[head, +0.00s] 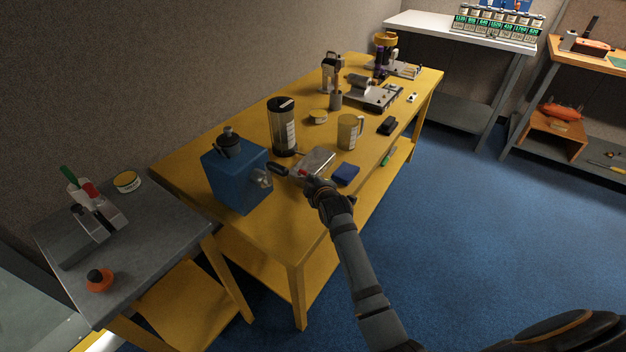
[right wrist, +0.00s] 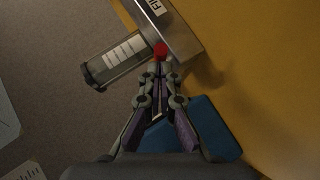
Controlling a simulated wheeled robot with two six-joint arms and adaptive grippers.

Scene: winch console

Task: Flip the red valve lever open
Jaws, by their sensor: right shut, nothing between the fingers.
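The red valve lever shows as a small red tip (right wrist: 160,50) in the right wrist view, beside a silver box (right wrist: 170,30) with a printed label. In the head view the red tip (head: 303,172) is a small spot at the front of the silver box (head: 318,158) on the yellow table. My right gripper (head: 310,182) is shut and empty. In the right wrist view its fingertips (right wrist: 160,65) are right at the red tip; I cannot tell if they touch. The gripper hides most of the lever. My left gripper is not in view.
A blue machine (head: 238,178) stands left of the silver box, a dark clear canister (head: 283,125) behind it. A blue block (head: 346,174) lies close to the right, with a yellow mug (head: 349,132) beyond. Blue floor lies open at the right.

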